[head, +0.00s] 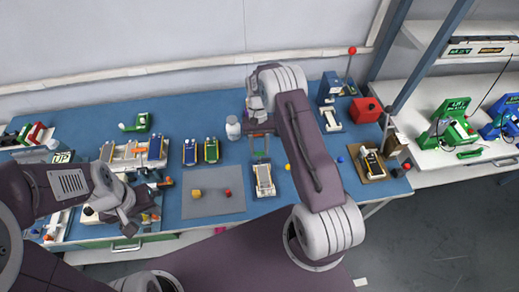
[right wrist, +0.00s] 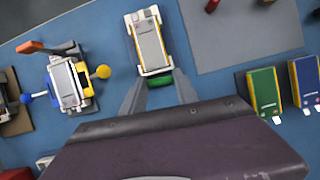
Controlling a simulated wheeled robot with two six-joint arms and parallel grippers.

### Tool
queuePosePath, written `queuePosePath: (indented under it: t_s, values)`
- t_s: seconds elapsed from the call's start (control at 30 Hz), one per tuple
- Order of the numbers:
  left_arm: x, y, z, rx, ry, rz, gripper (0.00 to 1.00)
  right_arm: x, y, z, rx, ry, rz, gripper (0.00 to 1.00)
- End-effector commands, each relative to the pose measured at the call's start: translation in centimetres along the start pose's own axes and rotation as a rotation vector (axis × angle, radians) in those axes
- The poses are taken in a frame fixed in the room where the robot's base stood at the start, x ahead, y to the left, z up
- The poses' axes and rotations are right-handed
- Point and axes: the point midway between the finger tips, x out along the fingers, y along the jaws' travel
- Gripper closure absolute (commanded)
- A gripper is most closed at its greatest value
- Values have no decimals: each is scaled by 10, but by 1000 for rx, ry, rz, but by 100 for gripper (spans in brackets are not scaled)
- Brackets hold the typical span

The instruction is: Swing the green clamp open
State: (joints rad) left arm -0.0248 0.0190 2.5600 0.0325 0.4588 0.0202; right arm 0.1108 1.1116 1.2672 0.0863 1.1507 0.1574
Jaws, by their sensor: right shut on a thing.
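A white fixture (head: 264,187) stands on the blue table right of the grey mat, with a grey-faced pouch cell lying in it. It also shows at the top of the right wrist view (right wrist: 158,66). The green clamp (right wrist: 160,81) is at the end of this fixture nearest my right gripper. My right gripper (right wrist: 159,76) is shut on it, one finger at each side.
A grey mat (head: 212,205) with small yellow and red blocks lies left of the fixture. Green (head: 211,151) and blue (head: 189,152) cells stand behind it, near a white bottle (head: 233,128). Another fixture with a yellow knob (right wrist: 103,72) stands close on the other side.

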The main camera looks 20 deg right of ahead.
Motion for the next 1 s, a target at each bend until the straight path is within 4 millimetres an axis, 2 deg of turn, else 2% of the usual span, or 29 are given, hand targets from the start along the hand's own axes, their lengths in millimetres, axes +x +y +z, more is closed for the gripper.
queuePosePath:
  t_s: [0.3,0.73,0.77,0.83,1.0]
  values:
    - [1,0,0,0,0,0,64,-3,0,-2,-70,9,28,100]
    - [1,0,0,0,0,0,64,-3,-1,-2,-77,9,30,100]
    - [1,0,0,0,0,0,64,-3,-1,-2,-77,9,30,61]
    - [1,0,0,0,0,0,64,-2,-1,-2,-76,8,30,42]
    - [1,0,0,0,0,0,64,-2,-1,-1,-75,5,30,42]
